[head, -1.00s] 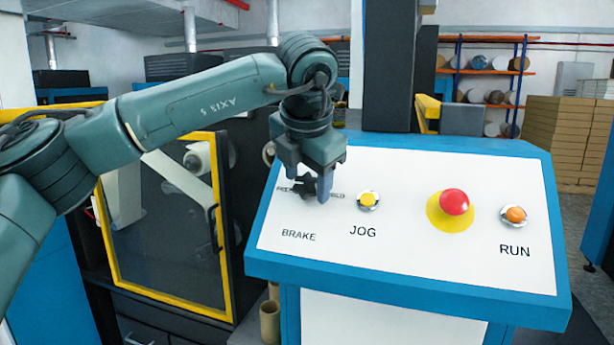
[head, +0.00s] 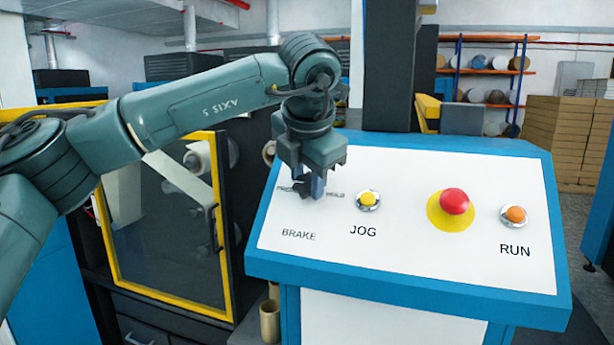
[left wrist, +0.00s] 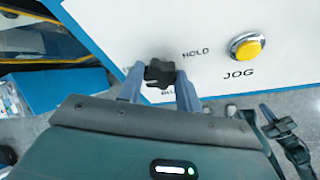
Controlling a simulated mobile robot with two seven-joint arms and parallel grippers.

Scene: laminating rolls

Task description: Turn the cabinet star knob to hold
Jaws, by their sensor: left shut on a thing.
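The black star knob (head: 300,188) sits on the white sloped panel above the word BRAKE, mostly hidden by my left gripper in the head view. In the left wrist view the star knob (left wrist: 159,73) shows between the two blue-grey fingers. My left gripper (head: 311,187) points down at the panel and is shut on the knob; it also shows in the left wrist view (left wrist: 159,80). The label HOLD (left wrist: 196,52) is right of the knob. The label on the knob's left is partly covered.
Right of the knob are a yellow JOG button (head: 368,200), a red mushroom button (head: 454,202) and an orange RUN button (head: 515,215). A blue frame (head: 400,292) edges the panel. A yellow-framed machine door (head: 165,230) stands to the left.

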